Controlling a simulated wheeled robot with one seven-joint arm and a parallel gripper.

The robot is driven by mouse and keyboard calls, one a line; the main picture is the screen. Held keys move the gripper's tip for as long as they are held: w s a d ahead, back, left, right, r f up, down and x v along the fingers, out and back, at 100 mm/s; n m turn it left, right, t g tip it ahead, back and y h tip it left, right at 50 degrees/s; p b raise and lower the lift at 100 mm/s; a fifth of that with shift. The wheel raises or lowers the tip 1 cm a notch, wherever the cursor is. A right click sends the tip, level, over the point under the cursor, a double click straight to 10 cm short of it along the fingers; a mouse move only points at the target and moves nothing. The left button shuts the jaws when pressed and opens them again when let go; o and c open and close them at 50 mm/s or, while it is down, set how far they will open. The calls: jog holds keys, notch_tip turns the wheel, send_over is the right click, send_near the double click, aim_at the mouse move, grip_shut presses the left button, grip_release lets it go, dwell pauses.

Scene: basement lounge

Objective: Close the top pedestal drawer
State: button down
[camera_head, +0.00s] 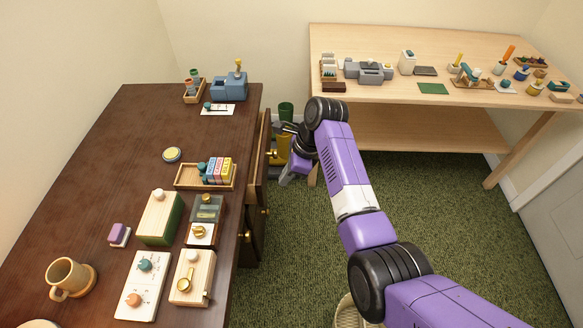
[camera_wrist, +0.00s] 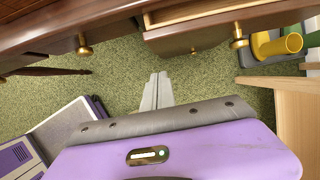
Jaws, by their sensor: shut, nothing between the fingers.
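The dark wooden desk (camera_head: 135,130) has a pedestal drawer (camera_head: 259,165) standing partly open on its right side, with a strip of pale interior showing. In the wrist view the drawer (camera_wrist: 188,38) juts out from the desk at top centre. A brass knob (camera_wrist: 240,42) shows near its right end. My gripper (camera_head: 286,181) is beside the drawer front, over the carpet. In the wrist view my gripper's fingers (camera_wrist: 158,86) are together and empty, apart from the drawer front. My wrist partly hides the space around the knob in the head view.
Another brass knob (camera_wrist: 84,48) shows to the left in the wrist view. Green and yellow cylinders (camera_head: 285,112) stand behind my gripper. A pale workbench (camera_head: 400,110) with small items is at the back. Green carpet (camera_head: 300,255) is clear right of the desk.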

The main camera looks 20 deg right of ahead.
jog(key=shift+w+a+f, duration=0.2)
jog(key=shift+w+a, duration=0.05)
jog(key=shift+a, duration=0.45)
jog(key=shift+w+a+f, duration=0.15)
jog(key=shift+w+a, duration=0.05)
jog(key=shift+a, duration=0.55)
jog(key=shift+w+a+f, duration=0.2)
jog(key=shift+w+a, duration=0.05)
jog(key=shift+a, duration=0.45)
jog(key=shift+a, duration=0.1)
jog(key=shift+w+a, duration=0.25)
jog(key=shift+a, duration=0.5)
jog(key=shift+w+a, duration=0.25)
jog(key=shift+a, duration=0.45)
jog(key=shift+s+d+r+p, duration=0.15)
jog(key=shift+d+p, duration=0.4)
jog(key=shift+d, duration=0.05)
jog(key=p, duration=0.3)
send_near(261, 181)
jog(key=d, duration=0.1)
jog(key=s+d+r, duration=0.1)
jog(key=d, duration=0.1)
jog(key=shift+s+r, duration=0.1)
jog(key=shift+r, duration=0.05)
